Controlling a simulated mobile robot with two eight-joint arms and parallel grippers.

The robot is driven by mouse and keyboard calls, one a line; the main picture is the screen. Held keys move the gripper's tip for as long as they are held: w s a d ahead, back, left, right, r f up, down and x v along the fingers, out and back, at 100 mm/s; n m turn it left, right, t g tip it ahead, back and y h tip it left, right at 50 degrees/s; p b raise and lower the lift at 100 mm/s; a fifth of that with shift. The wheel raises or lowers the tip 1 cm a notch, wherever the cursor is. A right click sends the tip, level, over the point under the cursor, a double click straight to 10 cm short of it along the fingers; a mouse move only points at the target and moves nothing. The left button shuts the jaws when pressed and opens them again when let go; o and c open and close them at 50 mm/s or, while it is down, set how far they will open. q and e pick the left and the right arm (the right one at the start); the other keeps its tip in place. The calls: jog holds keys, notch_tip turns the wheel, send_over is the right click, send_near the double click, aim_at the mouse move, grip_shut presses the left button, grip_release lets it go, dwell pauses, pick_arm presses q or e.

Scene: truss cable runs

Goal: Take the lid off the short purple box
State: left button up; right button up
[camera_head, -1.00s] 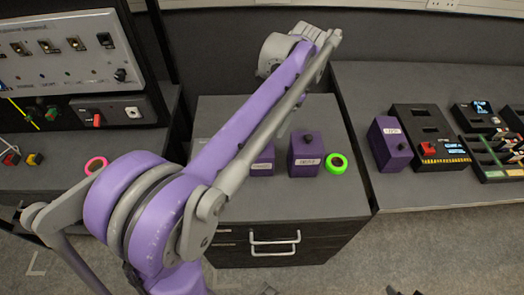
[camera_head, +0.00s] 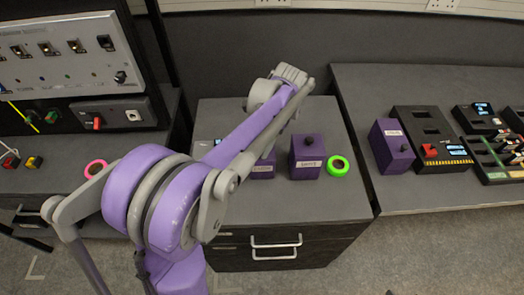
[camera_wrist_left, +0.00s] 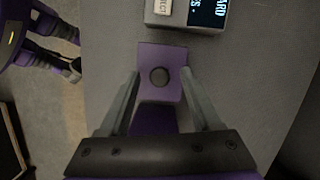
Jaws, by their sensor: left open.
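In the head view, a partly hidden purple box (camera_head: 263,170) with a white label stands on the middle cabinet, behind my left arm. It looks shorter than the purple box (camera_head: 306,160) with a dark knob to its right. In the left wrist view, a purple lid (camera_wrist_left: 160,58) with a round dark knob (camera_wrist_left: 160,77) lies below my left gripper (camera_wrist_left: 160,82). The gripper is open, with one finger on each side of the knob. I cannot tell whether the fingers touch the lid. My right gripper is not in view.
A green ring (camera_head: 338,166) lies right of the taller box. A small grey device with a display (camera_wrist_left: 188,14) sits close to the lid. A third purple box (camera_head: 391,146) stands on the right table. The cabinet's front is clear.

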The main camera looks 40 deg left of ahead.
pick_arm(q)
jog(key=shift+f, duration=0.1)
grip_shut()
dwell(0.4)
